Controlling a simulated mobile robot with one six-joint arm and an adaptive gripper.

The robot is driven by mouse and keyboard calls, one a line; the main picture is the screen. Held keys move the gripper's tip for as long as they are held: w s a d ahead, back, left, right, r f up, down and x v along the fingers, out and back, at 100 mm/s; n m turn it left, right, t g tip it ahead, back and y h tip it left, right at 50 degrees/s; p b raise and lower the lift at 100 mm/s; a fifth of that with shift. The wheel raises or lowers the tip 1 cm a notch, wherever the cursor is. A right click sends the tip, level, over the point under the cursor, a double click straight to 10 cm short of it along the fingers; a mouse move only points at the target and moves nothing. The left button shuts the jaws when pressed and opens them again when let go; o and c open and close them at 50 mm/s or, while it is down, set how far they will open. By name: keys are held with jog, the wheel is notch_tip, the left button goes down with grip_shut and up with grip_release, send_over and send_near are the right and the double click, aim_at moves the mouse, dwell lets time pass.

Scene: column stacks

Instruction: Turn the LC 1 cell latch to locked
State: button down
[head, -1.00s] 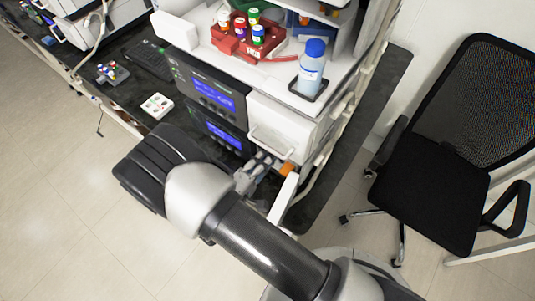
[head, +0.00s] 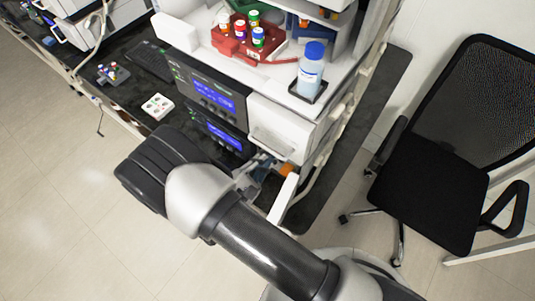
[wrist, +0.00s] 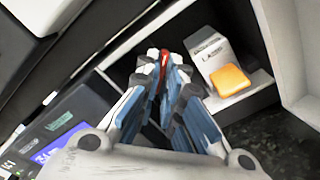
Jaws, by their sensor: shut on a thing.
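In the wrist view a narrow red piece (wrist: 163,62), seemingly the LC 1 cell latch, stands between the tips of my gripper (wrist: 164,78). The blue-padded fingers are closed on it, and they hide most of it. I cannot read its lock position. In the head view my gripper (head: 260,165) reaches in at the lower front of the instrument stack (head: 210,90). The latch itself is hidden there.
A white box with dark print (wrist: 207,52) and an orange block (wrist: 230,80) sit just right of the fingers. A white open door panel (head: 283,198) is close by. A blue-capped bottle (head: 311,70) stands on top. A chair (head: 440,190) is at right.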

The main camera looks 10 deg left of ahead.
jog(key=n, duration=0.5)
jog(key=shift+n+p, duration=0.3)
jog(key=shift+p, duration=0.1)
jog(key=shift+n+p, duration=0.35)
jog(key=shift+n, duration=1.75)
jog(key=c, duration=1.8)
grip_release()
jog(key=shift+o, duration=0.4)
jog(key=v, duration=1.2)
